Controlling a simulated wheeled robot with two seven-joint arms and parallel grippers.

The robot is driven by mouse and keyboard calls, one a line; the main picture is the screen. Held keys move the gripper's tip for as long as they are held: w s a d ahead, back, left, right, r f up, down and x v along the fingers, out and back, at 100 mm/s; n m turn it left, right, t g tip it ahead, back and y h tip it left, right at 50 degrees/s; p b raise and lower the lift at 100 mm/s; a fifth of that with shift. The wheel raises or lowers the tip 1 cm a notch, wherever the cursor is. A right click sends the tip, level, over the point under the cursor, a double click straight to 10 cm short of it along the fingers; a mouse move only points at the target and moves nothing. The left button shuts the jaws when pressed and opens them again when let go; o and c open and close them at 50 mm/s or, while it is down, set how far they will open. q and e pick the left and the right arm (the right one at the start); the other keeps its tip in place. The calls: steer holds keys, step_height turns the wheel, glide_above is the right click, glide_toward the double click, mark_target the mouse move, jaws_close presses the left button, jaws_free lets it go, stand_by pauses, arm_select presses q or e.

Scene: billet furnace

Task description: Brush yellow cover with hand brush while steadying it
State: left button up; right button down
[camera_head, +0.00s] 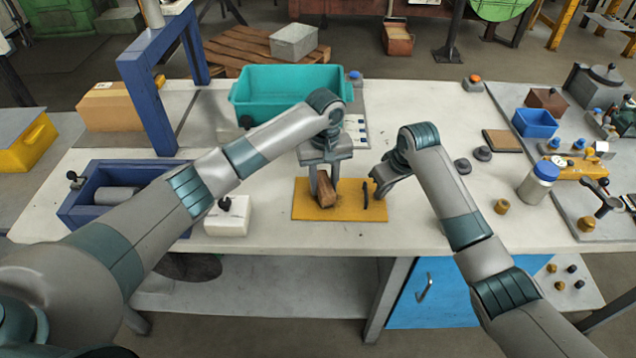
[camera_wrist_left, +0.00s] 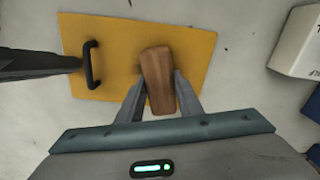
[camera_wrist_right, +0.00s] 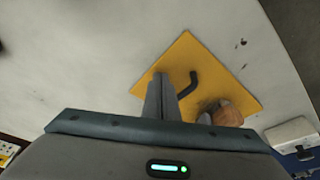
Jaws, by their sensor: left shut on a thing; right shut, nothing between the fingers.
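The yellow cover (camera_head: 345,208) lies flat on the table. Its black handle (camera_head: 366,194) stands on its right part, and on the left part in the left wrist view (camera_wrist_left: 90,65). The hand brush has a brown wooden body (camera_head: 326,191); its bristles are hidden. My left gripper (camera_head: 324,180) is shut on the brush, holding it low over the cover's left part; I cannot tell whether it touches. My right gripper (camera_head: 375,187) is shut and empty, close beside the handle. Its closed fingers show near the handle in the right wrist view (camera_wrist_right: 160,97); contact is unclear.
A teal bin (camera_head: 285,88) stands behind the cover. A white block (camera_head: 228,217) and a blue tray (camera_head: 90,215) are to the left. The table front is clear.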

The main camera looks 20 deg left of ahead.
arm_select(q)
steer(key=shift+w+d+f, duration=0.1)
steer(key=shift+w+d, duration=0.15)
steer(key=shift+d, duration=0.65)
arm_select(e)
steer(key=shift+f, duration=0.15)
arm_select(q)
steer(key=shift+d, duration=0.15)
steer(key=shift+w+d, duration=0.25)
steer(key=shift+d, duration=0.65)
steer(key=shift+w+d, duration=0.25)
steer(key=shift+d, duration=0.6)
steer(key=shift+a+f, duration=0.1)
steer(key=shift+a, duration=0.05)
steer(key=shift+s+a, duration=0.3)
steer(key=shift+a, duration=0.6)
arm_select(e)
steer(key=shift+d, duration=0.1)
arm_select(q)
steer(key=shift+s+a, duration=0.25)
steer(key=shift+a, duration=0.65)
steer(key=shift+a, duration=0.1)
